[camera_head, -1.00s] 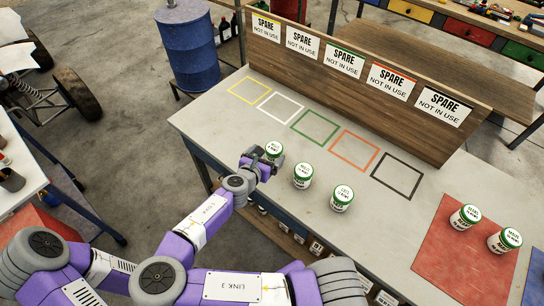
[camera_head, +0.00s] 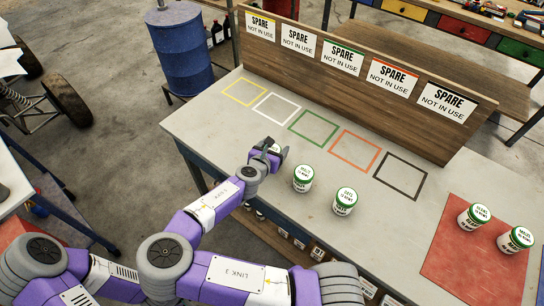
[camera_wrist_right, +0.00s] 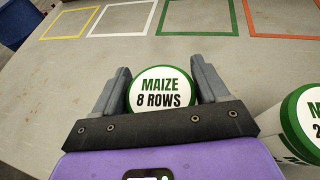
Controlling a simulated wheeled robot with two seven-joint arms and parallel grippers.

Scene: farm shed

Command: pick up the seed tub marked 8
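The seed tub marked 8 (camera_wrist_right: 162,92), with a white lid, green rim and the words "MAIZE 8 ROWS", stands between the fingers of my right gripper (camera_wrist_right: 162,80) in the right wrist view. The fingers are apart, one on each side of the lid; a thin gap seems to show at the right finger. In the head view the right gripper (camera_head: 270,151) is at the table's near side and partly hides this tub (camera_head: 274,148). My left gripper is not in view.
Two similar tubs stand to the right, a nearer one (camera_head: 302,178) and a farther one (camera_head: 344,201). Two more tubs (camera_head: 473,217) (camera_head: 515,239) stand on a red mat (camera_head: 455,255). Coloured outline squares (camera_head: 313,128) lie empty before a wooden board (camera_head: 300,75) with SPARE signs.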

